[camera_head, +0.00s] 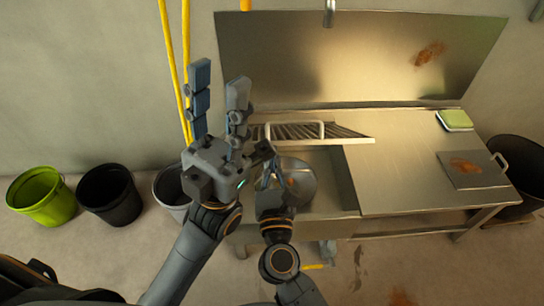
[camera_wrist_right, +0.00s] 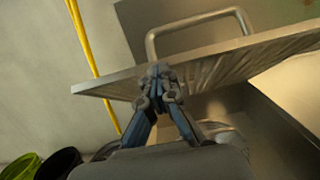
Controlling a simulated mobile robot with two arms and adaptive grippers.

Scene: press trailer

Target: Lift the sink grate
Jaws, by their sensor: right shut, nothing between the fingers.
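The sink grate (camera_head: 345,134) is a slatted metal panel with a bar handle on its top. It spans the back of the sink basin (camera_head: 328,185) and appears slanted. In the right wrist view, the grate (camera_wrist_right: 225,72) crosses the middle and its handle (camera_wrist_right: 197,28) stands beyond the fingers. My right gripper (camera_wrist_right: 160,72) is shut and empty, its tips at the grate's near edge; whether they touch is unclear. In the head view it is partly hidden behind my left gripper (camera_head: 219,82), which is open and empty, raised with its fingers pointing up left of the grate.
A metal counter (camera_head: 400,165) extends right of the basin, with a green sponge (camera_head: 455,119) and a rusty lid (camera_head: 470,170) on it. A metal backsplash (camera_head: 350,55) rises behind. Yellow pipes (camera_head: 174,60) run down the wall. Green and black buckets (camera_head: 108,195) stand at left.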

